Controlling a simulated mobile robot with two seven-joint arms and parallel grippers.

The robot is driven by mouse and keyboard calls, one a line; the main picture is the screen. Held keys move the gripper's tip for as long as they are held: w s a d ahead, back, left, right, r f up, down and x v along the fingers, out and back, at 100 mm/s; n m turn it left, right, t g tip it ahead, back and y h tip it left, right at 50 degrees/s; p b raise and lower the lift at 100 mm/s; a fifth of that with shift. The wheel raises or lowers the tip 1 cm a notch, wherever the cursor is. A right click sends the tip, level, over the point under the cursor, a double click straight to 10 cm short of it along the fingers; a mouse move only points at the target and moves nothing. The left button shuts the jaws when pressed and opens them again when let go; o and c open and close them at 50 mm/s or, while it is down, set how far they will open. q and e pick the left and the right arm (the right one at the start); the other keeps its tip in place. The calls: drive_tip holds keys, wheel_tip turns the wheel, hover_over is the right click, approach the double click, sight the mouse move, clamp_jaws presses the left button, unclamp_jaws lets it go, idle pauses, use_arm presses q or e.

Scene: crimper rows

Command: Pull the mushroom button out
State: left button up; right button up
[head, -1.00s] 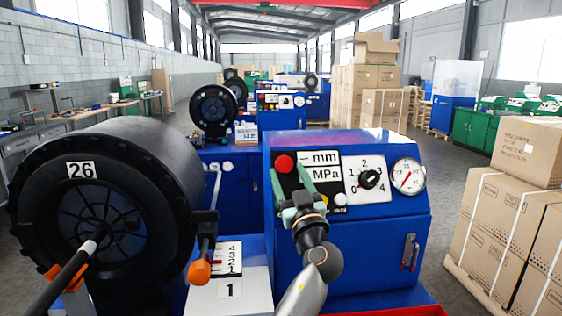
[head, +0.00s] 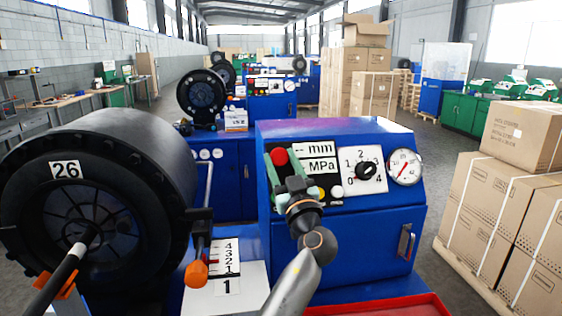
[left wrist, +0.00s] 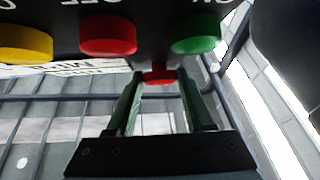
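The red mushroom button (head: 279,157) is at the top left of the control panel on the blue machine. My left gripper (head: 281,168) reaches it from the front, its green fingers apart and the button showing between their tips. In the left wrist view the red button (left wrist: 159,76) sits between the two fingertips (left wrist: 160,82). I cannot tell whether the fingers touch it. My right gripper is in neither view.
Beside the button are the mm and MPa plates (head: 321,166), a selector knob (head: 366,170) and a gauge (head: 404,167). Yellow (left wrist: 25,43), red (left wrist: 108,36) and green (left wrist: 196,36) buttons show in the wrist view. A big black drum (head: 90,205) stands left.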

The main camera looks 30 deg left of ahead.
use_arm(q)
clamp_jaws()
idle(0.3)
drive_tip(key=shift+s+d+b, duration=0.1)
drive_tip(key=shift+s+b, duration=0.05)
drive_tip(key=shift+b, duration=0.65)
drive_tip(key=shift+s+d+r+b, duration=0.15)
drive_tip(key=shift+r+b, duration=0.15)
drive_tip(key=shift+b, duration=0.15)
